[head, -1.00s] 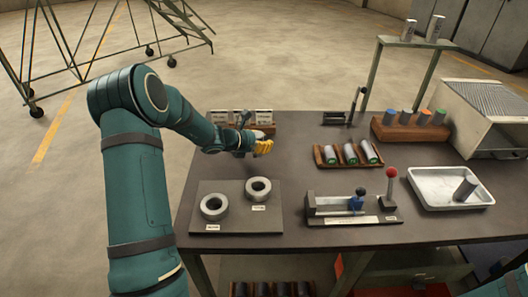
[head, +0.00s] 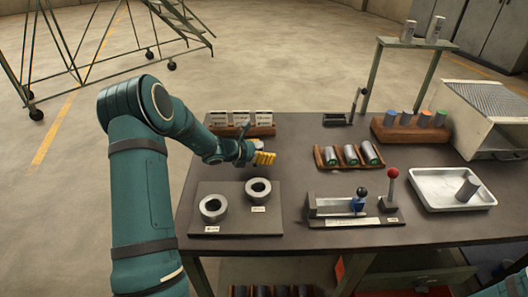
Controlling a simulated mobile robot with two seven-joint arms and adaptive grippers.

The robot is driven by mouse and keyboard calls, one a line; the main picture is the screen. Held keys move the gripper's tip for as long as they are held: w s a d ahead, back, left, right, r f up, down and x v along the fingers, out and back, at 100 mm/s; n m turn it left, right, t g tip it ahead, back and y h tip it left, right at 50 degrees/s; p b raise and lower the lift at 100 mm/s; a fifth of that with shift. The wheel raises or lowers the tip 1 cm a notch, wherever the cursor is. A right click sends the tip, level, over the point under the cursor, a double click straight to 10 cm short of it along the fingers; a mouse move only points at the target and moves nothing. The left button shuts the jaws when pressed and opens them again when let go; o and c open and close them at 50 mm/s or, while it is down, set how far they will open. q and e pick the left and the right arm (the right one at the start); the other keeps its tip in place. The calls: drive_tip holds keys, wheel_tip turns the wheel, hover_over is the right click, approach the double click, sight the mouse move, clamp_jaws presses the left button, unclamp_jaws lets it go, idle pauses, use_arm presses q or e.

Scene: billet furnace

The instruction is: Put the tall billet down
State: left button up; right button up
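My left gripper (head: 264,158), with yellow fingers, is above the left middle of the dark table (head: 285,178). No billet shows in it, and its fingers are too small to tell whether they are open or shut. A grey billet (head: 467,190) leans in the white tray (head: 425,190) at the right. Three billets (head: 351,155) with greenish ends lie in a wooden rack. I cannot tell which billet is the tall one. Two ring-shaped pieces (head: 213,208) (head: 258,190) sit on a dark plate in front of my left gripper. My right gripper is out of view.
A wooden block (head: 408,133) holds several cylinders with coloured tops. A clamp fixture (head: 340,207) with a red-knobbed lever (head: 391,185) stands at the front. A label holder (head: 241,121) is behind my gripper. Two pale cylinders stand on a raised shelf (head: 415,42).

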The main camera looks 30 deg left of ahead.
use_arm(q)
drive_tip(key=shift+r, duration=0.1)
drive_tip(key=shift+s+a+r, duration=0.1)
drive_tip(key=shift+s+r, duration=0.05)
drive_tip(key=shift+r, duration=0.05)
drive_tip(key=p+v, duration=0.2)
drive_tip(key=v, duration=0.8)
drive_tip(key=shift+s+r, duration=0.15)
drive_tip(key=shift+s+a+r, duration=0.2)
drive_tip(key=shift+s+a, duration=0.05)
drive_tip(key=shift+s, duration=0.3)
